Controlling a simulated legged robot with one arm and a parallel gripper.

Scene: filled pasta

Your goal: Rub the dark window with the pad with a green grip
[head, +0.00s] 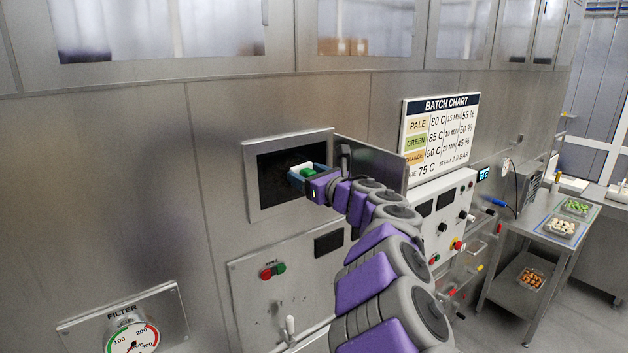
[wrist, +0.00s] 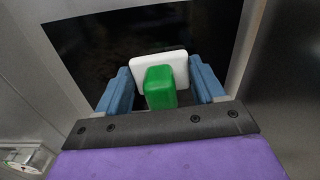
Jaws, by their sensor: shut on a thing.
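The dark window (head: 278,187) is a black pane in a steel frame on the machine wall. It fills the upper part of the wrist view (wrist: 95,48). My gripper (head: 305,174) is at the right part of the window. In the wrist view my gripper's blue fingers (wrist: 165,92) are shut on the green grip (wrist: 160,88) of the white pad (wrist: 148,66). The pad faces the dark pane; I cannot tell whether it touches. The pad also shows in the head view, partly hidden by the fingers.
An open steel door (head: 372,163) stands out just right of the window, close to my arm. A batch chart (head: 440,133) and a trolley with food trays (head: 560,227) are to the right.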

